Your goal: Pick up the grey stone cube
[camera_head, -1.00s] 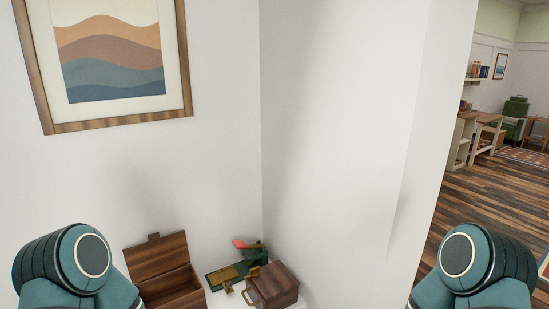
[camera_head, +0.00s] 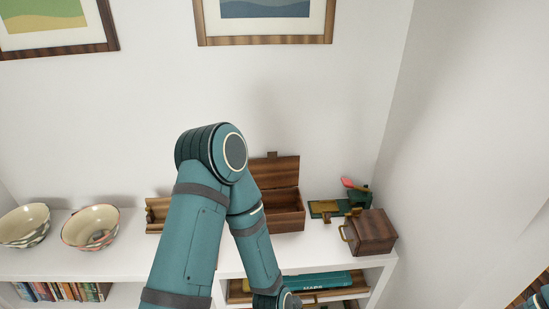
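I do not see a grey stone cube in the head view. My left arm crosses the middle of the picture, bent at its elbow, and hides part of the shelf top. Its lower end runs down to the bottom edge, and its gripper is out of view. Only a sliver of my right arm shows at the bottom right edge, and its gripper is out of view too.
A white shelf (camera_head: 135,263) stands against the wall. On top are two bowls (camera_head: 90,228) (camera_head: 25,225), an open wooden box (camera_head: 283,218), a green-and-brass item (camera_head: 327,208) and a wooden box with a handle (camera_head: 372,235).

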